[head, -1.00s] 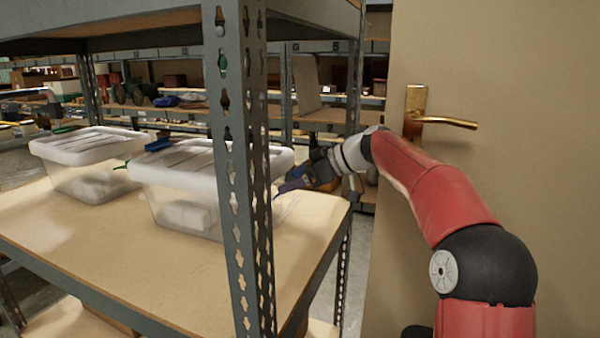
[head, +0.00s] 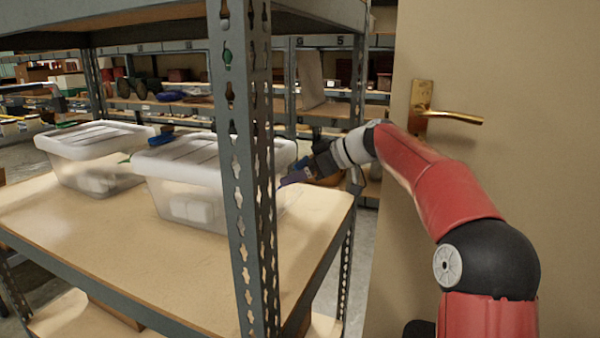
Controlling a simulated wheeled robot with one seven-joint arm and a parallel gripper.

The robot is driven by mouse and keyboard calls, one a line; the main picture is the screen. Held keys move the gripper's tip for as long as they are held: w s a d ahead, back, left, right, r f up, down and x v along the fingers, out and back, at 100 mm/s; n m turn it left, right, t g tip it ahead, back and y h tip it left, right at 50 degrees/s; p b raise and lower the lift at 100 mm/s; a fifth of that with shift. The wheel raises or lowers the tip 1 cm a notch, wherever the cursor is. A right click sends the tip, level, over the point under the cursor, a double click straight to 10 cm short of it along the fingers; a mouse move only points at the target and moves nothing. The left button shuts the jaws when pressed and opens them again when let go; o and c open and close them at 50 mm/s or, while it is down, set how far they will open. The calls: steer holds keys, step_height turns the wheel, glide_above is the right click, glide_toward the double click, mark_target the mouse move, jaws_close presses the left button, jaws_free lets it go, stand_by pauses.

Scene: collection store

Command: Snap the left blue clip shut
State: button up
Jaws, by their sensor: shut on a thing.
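A clear plastic box (head: 182,202) with a white lid (head: 195,153) stands on the shelf, with pale blocks inside. A blue clip (head: 160,138) sticks up at the lid's left end. My gripper (head: 289,181) is at the box's right end, by the lid's edge, reaching in from the right. It is shut on a small blue-purple part there, which looks like the box's other blue clip. The fingertips are small and partly lost against the box, so the clip's exact angle cannot be told. The post covers part of the box.
A perforated grey post (head: 240,190) stands in front of the box. A second lidded box (head: 95,176) stands to the left. The shelf board (head: 110,232) is bare in front. A door with a brass handle (head: 450,115) is at the right, close beside my arm.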

steer(key=shift+a+r, duration=0.1)
stand_by(0.3)
steer(key=o, duration=1.4)
